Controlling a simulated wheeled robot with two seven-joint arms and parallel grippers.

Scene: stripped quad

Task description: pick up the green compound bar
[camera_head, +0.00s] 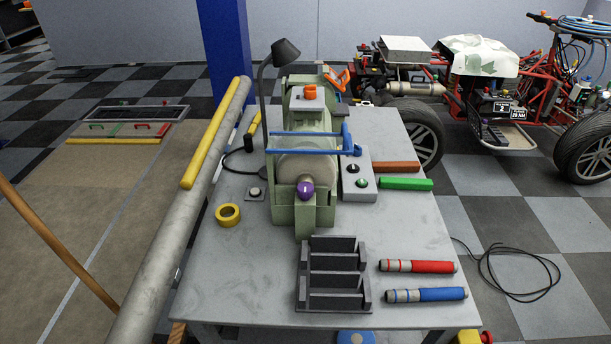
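The green compound bar (406,184) lies flat on the right side of the grey workbench (230,290), near its right edge. It lies just in front of a brown-red bar (395,167), roughly parallel to it. Its left end is close to a grey switch box (358,184) with a green button; I cannot tell whether they touch. Neither of my grippers shows in the head view.
A green machine (300,215) with a lamp stands mid-bench. In front are a black rack (334,303), a red-banded handle (420,266), and a blue one (427,295). A yellow tape roll (228,215) lies left. Bench surface between green bar and handles is clear.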

